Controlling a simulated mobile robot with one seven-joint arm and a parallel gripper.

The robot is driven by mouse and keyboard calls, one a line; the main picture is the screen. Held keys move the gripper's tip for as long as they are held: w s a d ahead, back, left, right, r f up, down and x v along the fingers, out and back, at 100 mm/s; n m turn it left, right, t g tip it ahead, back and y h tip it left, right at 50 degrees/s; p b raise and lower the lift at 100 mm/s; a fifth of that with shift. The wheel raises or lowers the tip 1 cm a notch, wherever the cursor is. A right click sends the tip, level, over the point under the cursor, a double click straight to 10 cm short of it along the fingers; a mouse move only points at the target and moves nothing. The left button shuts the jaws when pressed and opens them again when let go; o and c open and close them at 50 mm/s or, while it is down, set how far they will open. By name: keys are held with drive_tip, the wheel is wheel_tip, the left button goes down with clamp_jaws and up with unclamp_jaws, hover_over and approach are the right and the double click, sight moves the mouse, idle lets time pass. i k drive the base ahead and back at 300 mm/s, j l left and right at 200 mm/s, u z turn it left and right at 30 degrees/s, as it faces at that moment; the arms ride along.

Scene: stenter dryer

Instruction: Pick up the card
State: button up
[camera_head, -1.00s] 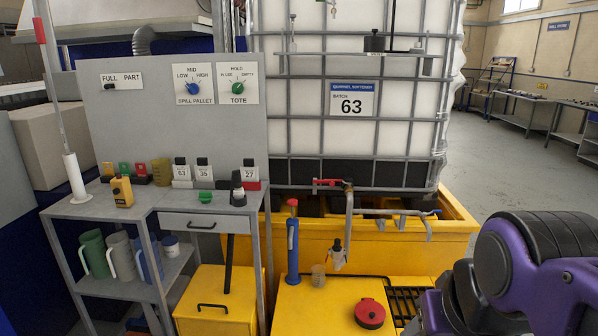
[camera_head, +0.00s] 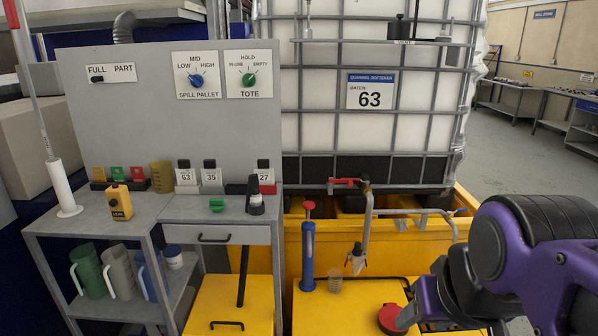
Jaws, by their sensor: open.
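The picture does not show which one is the card meant. My gripper (camera_head: 410,316) is at the lower right, beside the red round cap on the yellow box. It is open, with no card in it, well to the right of the cards. Its fingers are only partly seen.
A yellow handheld device (camera_head: 120,203), an amber cup (camera_head: 161,176) and numbered bottles (camera_head: 187,177) stand on the bench. A tall rod on a white base (camera_head: 63,190) rises at the left. A blue pump (camera_head: 308,255) and the caged tote (camera_head: 400,125) are ahead. Open floor lies right.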

sight(265, 174)
drive_tip(key=i+j, duration=0.15)
drive_tip(key=j, duration=0.15)
drive_tip(key=i+j+z, duration=0.1)
drive_tip(key=j, duration=0.25)
drive_tip(key=i+j, duration=0.15)
drive_tip(key=j, duration=0.15)
drive_tip(key=i+j, duration=0.15)
drive_tip(key=j, duration=0.2)
drive_tip(key=i+j+z, duration=0.1)
drive_tip(key=j, duration=0.25)
